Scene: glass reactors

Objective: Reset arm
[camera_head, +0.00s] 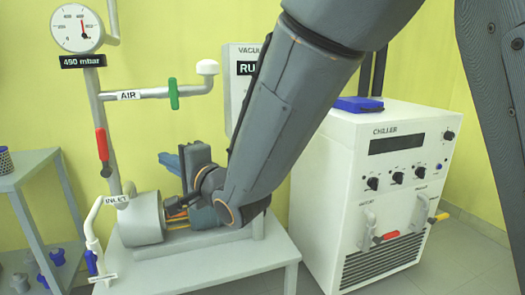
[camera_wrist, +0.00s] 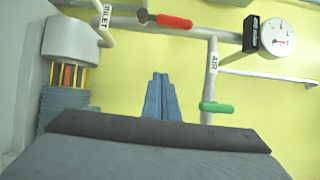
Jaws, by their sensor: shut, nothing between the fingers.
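My arm reaches down from the top of the head view, and my gripper (camera_head: 168,160) is at its end, above the white stand. Its blue fingers also show in the wrist view (camera_wrist: 160,78), pressed together with nothing between them. They point toward the yellow wall and the pipework. In the head view the gripper is above and to the right of the grey cylindrical pump body (camera_head: 140,220). In the wrist view this pump body (camera_wrist: 75,38) is at the upper left, apart from the fingers.
The air pipe has a green handle (camera_head: 173,94) (camera_wrist: 216,107); a red handle (camera_head: 103,144) (camera_wrist: 174,21) is on the vertical pipe below the gauge (camera_head: 77,28). The white chiller (camera_head: 385,190) stands right. A vacuum box (camera_head: 240,75) is partly hidden by my arm. A grey shelf (camera_head: 30,165) stands left.

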